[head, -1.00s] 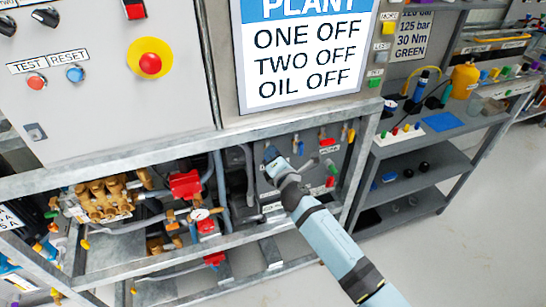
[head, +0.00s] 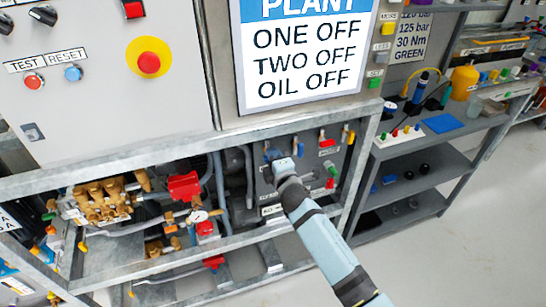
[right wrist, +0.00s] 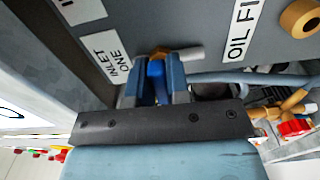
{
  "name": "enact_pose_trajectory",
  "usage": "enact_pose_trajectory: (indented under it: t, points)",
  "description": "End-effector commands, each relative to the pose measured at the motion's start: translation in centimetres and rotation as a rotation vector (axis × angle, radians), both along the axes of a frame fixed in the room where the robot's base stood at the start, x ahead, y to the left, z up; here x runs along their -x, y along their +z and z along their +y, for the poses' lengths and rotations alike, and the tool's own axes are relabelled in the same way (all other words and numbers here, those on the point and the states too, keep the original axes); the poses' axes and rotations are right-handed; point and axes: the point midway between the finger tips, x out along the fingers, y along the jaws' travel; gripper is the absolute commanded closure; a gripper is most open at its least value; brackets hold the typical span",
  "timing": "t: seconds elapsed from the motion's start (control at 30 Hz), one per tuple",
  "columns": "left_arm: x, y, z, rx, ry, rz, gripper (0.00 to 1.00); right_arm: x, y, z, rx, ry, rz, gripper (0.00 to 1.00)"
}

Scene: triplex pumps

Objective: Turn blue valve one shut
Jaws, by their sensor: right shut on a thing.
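Blue valve one's lever (right wrist: 156,82) shows as a blue handle between the fingers in the right wrist view, beside the label "INLET ONE" (right wrist: 116,58). My right gripper (right wrist: 155,92) is shut on this lever. In the head view my right gripper (head: 281,164) is at the grey valve panel (head: 312,165), under the frame's top rail. The gripper hides most of the valve there, so I cannot tell the lever's exact angle. My left gripper is not in view.
Red (head: 327,143), yellow (head: 351,137) and green (head: 330,183) handles sit right of my gripper. A steel rail (head: 260,133) runs above it. Brass pump parts (head: 100,203) and a red box (head: 185,186) stand left. The floor at right is clear.

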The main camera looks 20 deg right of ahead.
Motion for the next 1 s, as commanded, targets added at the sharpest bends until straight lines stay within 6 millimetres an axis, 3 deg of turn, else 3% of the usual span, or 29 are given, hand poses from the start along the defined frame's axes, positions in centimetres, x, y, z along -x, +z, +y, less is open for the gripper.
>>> enact_pose_trajectory:
  t: [0.37,0.4,0.5,0.83,1.0]
  points:
    - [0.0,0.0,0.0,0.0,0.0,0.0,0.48,0.0,0.0,0.0,-0.008,0.0,0.001,1.0]
    - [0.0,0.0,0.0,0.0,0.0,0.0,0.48,0.0,-0.1,0.0,-0.008,0.0,0.001,0.77]
    - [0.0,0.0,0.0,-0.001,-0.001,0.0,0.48,0.0,0.0,0.0,-0.007,0.0,0.001,0.58]
    - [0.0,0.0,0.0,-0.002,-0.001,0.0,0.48,0.4,-0.1,0.0,-0.005,0.0,0.001,0.58]
    - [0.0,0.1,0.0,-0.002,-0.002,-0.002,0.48,2.9,-0.2,-0.1,-0.005,-0.001,0.003,0.58]
